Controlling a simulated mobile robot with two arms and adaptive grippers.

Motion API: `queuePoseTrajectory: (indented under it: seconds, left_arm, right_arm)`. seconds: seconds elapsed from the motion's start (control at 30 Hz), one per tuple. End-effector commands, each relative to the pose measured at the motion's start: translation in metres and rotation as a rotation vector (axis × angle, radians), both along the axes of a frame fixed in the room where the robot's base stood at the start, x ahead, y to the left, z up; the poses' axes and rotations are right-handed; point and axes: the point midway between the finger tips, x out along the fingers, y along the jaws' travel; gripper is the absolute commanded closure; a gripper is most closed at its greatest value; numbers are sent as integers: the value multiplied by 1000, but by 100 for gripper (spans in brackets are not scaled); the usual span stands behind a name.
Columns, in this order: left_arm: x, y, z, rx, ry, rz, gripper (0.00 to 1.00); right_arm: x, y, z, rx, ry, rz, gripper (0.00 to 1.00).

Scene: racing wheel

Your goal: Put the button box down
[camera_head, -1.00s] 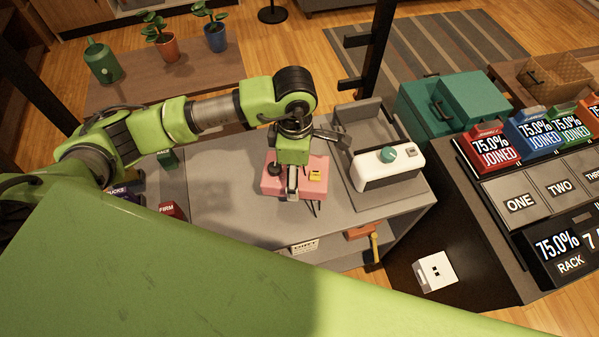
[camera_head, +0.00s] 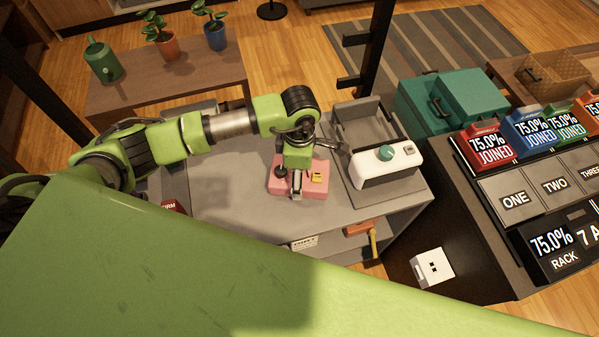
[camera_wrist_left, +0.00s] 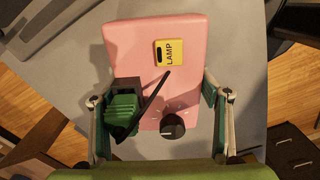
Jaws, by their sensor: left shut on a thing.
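The button box (camera_head: 318,187) is pink, with a yellow button and dark controls on top. It is at the grey bench top, left of the white machine; I cannot tell whether its underside touches the surface. My left gripper (camera_head: 296,192) comes down over it and is shut on it. In the left wrist view the box (camera_wrist_left: 195,45) shows its yellow LAMP button (camera_wrist_left: 168,52), a black knob (camera_wrist_left: 172,126) and a green-and-black control (camera_wrist_left: 122,108) with a black lever. The fingers of the left gripper (camera_wrist_left: 157,100) lie along its two sides. My right gripper is not in view.
A white machine with a teal knob (camera_head: 386,153) stands close to the right of the box on the grey bench (camera_head: 230,195). Bare bench lies left of the box. A white cube (camera_head: 433,267) sits lower right, and a panel of labelled signs (camera_head: 515,199) stands right.

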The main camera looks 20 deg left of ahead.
Motion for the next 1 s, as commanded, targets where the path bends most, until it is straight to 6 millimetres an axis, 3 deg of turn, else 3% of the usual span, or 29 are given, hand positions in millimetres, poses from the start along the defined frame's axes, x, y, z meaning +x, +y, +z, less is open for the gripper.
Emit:
queuePoseTrajectory:
  seconds: [0.03,0.07,0.1,0.13,0.57,0.67,1.0]
  left_arm:
    - [1,-1,-1,-2,-4,0,83]
    - [0,0,-3,0,0,0,29]
    - [0,0,-2,0,0,0,18]
    - [0,0,-2,0,0,0,14]
    - [0,0,4,-1,-1,0,14]
    - [2,0,17,-1,-5,-2,14]
    - [1,0,89,-1,-4,-1,14]
  right_arm:
    - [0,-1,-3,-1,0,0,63]
    - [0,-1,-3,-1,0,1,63]
    - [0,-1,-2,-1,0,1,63]
    - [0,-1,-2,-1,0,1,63]
    - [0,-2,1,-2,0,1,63]
    - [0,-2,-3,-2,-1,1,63]
    - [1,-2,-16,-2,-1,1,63]
